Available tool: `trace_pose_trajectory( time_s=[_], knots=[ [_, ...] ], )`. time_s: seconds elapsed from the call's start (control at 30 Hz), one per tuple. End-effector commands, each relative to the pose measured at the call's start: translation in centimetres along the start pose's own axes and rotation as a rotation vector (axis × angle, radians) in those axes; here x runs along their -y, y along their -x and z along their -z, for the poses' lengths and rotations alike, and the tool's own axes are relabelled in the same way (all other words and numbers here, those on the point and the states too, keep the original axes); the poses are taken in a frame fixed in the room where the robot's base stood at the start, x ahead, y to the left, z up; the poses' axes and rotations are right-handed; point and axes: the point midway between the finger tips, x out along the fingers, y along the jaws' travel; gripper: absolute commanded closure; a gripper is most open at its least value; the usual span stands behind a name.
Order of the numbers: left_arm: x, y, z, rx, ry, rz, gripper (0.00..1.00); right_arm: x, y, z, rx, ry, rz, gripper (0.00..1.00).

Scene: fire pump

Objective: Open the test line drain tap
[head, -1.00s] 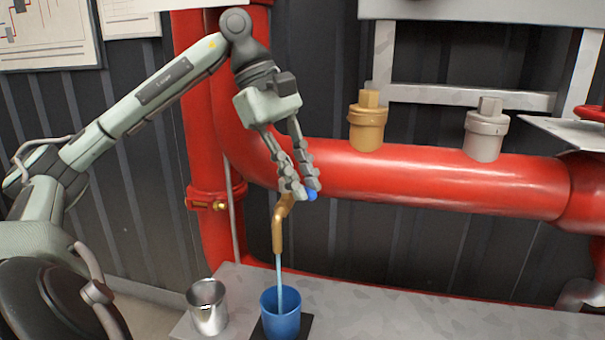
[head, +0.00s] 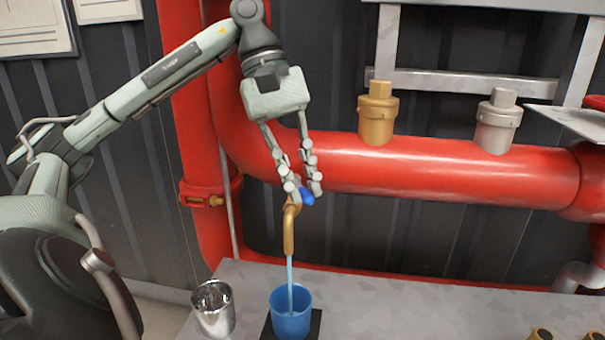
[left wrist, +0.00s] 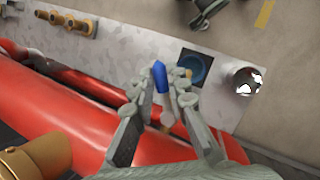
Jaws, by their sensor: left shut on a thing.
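The drain tap is a brass spout (head: 290,228) with a blue lever (head: 306,196), in front of the red pipe. Water runs from the spout into a blue cup (head: 291,312) on a black mat (head: 268,327). My left gripper (head: 304,190) reaches down from above and is shut on the blue lever. In the left wrist view the blue lever (left wrist: 160,77) shows between the fingers, and the blue cup (left wrist: 195,67) lies beyond, partly hidden. My right gripper is not in view.
A shiny metal cup (head: 214,308) stands left of the blue cup on the grey bench (head: 400,310). The large red pipe (head: 440,172) runs behind the tap. Brass (head: 378,112) and silver (head: 497,120) fittings stand on it. The bench's middle is clear.

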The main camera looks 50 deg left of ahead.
Motion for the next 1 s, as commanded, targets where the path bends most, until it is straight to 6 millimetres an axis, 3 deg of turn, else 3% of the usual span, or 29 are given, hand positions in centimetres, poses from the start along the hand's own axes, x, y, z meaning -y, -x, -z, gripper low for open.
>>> trace_pose_trajectory(
  time_s=[0.47,0.5,0.63,1.0],
  knots=[
    [-0.05,0.21,0.07,-0.002,-0.010,-0.002,1.00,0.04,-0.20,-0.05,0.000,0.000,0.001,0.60],
    [-0.05,0.21,0.06,-0.002,-0.010,-0.002,0.80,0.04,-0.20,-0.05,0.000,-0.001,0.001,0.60],
    [-0.03,0.16,0.04,-0.001,-0.010,0.000,0.64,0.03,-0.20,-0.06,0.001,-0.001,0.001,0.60],
    [0.01,0.04,0.01,0.001,-0.010,0.003,0.64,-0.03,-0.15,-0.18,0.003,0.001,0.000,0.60]
  ],
)
